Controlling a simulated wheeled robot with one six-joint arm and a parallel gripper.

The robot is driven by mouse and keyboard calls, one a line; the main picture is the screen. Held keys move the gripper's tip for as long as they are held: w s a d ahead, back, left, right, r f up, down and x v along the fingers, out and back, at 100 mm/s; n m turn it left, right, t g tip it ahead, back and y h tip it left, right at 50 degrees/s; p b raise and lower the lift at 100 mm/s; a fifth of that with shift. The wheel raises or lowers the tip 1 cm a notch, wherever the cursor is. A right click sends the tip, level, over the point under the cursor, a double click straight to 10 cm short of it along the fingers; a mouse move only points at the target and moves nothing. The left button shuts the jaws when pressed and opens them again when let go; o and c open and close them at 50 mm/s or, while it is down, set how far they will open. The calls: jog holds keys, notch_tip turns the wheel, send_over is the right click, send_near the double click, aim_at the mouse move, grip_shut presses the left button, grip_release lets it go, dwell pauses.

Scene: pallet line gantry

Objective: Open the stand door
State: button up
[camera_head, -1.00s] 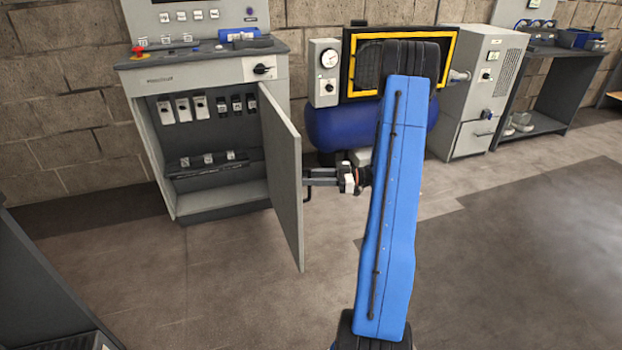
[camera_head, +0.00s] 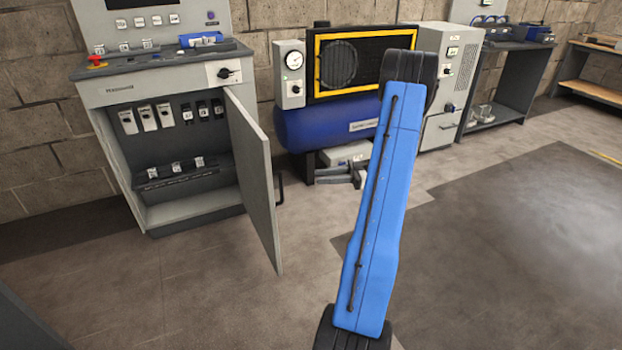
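The stand door (camera_head: 254,180) is a grey panel on the right side of the control stand (camera_head: 165,90). It stands swung well out from the stand, and the inside shows. Its dark bar handle (camera_head: 280,188) is on the door's right-hand face. My gripper (camera_head: 322,178) is to the right of the handle, apart from it, with a gap of floor between them. Its fingers point left, look parted and hold nothing. My blue arm link hides the wrist behind it.
A blue compressor tank (camera_head: 330,125) with a yellow-framed grille stands behind my gripper. A grey cabinet (camera_head: 440,115) and a dark workbench (camera_head: 500,90) stand further right. The floor (camera_head: 480,230) at the right and in front of the door is clear.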

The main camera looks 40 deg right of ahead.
jog(key=shift+v, duration=1)
